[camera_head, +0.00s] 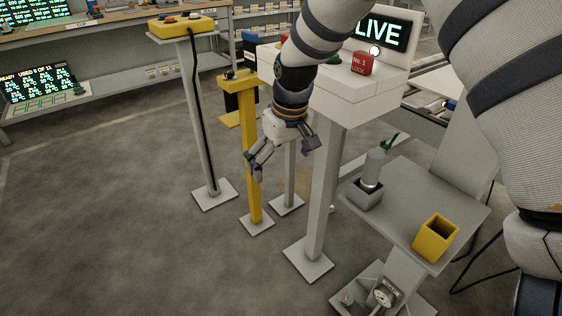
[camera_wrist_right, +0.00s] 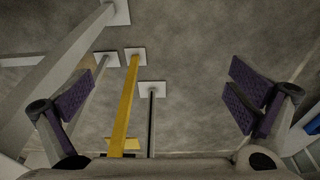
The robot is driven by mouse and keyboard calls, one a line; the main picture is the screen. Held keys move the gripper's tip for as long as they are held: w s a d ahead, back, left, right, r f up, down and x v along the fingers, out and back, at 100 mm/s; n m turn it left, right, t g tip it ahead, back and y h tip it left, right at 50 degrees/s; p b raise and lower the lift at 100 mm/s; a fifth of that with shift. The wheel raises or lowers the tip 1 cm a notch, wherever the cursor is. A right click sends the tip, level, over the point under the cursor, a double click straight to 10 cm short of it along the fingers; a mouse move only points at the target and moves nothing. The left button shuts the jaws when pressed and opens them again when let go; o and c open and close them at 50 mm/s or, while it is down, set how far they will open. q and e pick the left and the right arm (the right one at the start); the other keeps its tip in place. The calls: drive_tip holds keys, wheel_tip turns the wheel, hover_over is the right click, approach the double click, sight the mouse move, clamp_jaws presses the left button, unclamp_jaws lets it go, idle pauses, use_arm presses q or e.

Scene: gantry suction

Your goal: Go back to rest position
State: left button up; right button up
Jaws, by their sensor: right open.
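My right gripper (camera_head: 284,158) hangs in the air near the middle of the head view, in front of the yellow post (camera_head: 252,190). Its fingers are spread wide with nothing between them. In the right wrist view the two fingers with purple pads (camera_wrist_right: 160,95) stand far apart at left and right, with floor and post bases beyond them. My right arm reaches down from the top of the head view, and a large arm link fills the right edge. My left gripper is not in the pictures.
Beside the gripper stands a white console (camera_head: 350,97) with a red lock block (camera_head: 362,64) and a LIVE screen (camera_head: 383,32). A grey shelf (camera_head: 415,190) holds a yellow box (camera_head: 436,238) and a bottle. A yellow button box (camera_head: 180,27) tops a post. Floor at left is clear.

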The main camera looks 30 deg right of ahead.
drive_tip(key=s+a+f+g, duration=0.1)
drive_tip(key=s+a+f, duration=0.1)
drive_tip(key=s+f, duration=0.75)
drive_tip(key=s+a+f+g, duration=0.1)
drive_tip(key=s+a+f, duration=0.1)
drive_tip(key=s+f, duration=0.75)
drive_tip(key=s+f+g, duration=0.1)
drive_tip(key=s, duration=0.8)
drive_tip(key=s+a+f+m+g, duration=0.1)
drive_tip(key=s+f, duration=0.1)
drive_tip(key=s, duration=0.7)
drive_tip(key=shift+s+a+f, duration=0.2)
drive_tip(key=shift+a, duration=0.1)
